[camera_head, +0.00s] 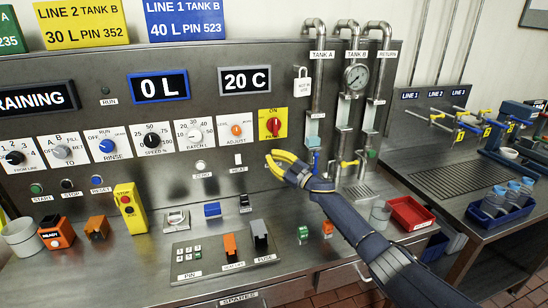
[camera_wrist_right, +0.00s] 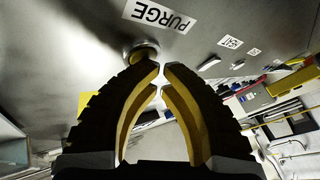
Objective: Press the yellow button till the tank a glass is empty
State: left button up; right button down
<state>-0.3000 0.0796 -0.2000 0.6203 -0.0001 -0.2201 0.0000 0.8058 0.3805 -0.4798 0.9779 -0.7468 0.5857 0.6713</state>
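The yellow button (camera_wrist_right: 146,53) shows in the right wrist view, in a round metal collar by the PURGE label (camera_wrist_right: 158,15). In the head view my right gripper hides it. My right gripper (camera_head: 269,158) is at the panel, its yellow fingers drawn together with nothing between them. In the wrist view its tips (camera_wrist_right: 161,69) are just beside the button; I cannot tell whether they touch it. The tank A glass (camera_head: 313,130) is the left tube under the TANK A label, with pale blue liquid low in it. My left gripper is not in view.
The tank B glass (camera_head: 343,112) and pressure gauge (camera_head: 356,77) are to the right. A red knob on yellow (camera_head: 272,124) is above my gripper. The display (camera_head: 159,86) reads 0 L. A red tray (camera_head: 410,213) lies right of my forearm.

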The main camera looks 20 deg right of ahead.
dwell(0.4)
jog(key=shift+s, duration=0.8)
jog(key=shift+s, duration=0.15)
jog(key=shift+s, duration=2.4)
